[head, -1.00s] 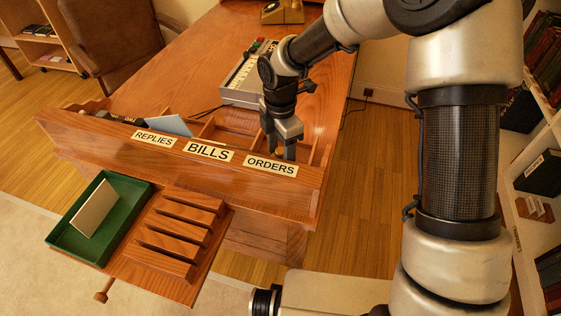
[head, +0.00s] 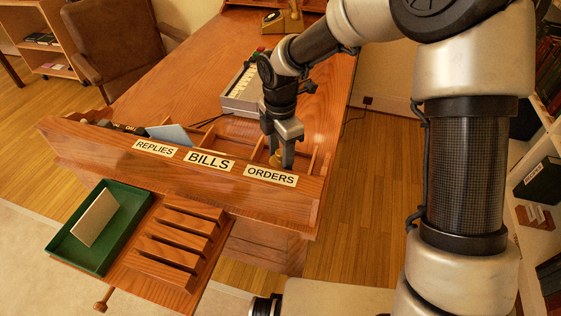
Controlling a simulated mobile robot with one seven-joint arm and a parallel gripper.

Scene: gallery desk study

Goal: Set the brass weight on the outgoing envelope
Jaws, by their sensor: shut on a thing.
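My gripper (head: 279,158) is over the ORDERS compartment of the wooden desk sorter, fingers pointing down. It is shut on the brass weight (head: 275,161), a small yellow-gold piece that shows between the fingertips just above the sorter's front board. Its lower part is hidden. A cream envelope (head: 94,218) leans in the green tray (head: 66,249) at the lower left, well away from my gripper. I cannot read any mark that tells whether it is the outgoing one. A pale blue envelope (head: 170,134) stands in the sorter behind the REPLIES and BILLS labels.
The sorter's front board (head: 225,186) stands between my gripper and the tray. A slotted wooden rack (head: 176,239) sits right of the tray. A grey keyed machine (head: 243,92) is behind the sorter, and a brown chair (head: 115,45) stands at the back left. The desktop's middle is clear.

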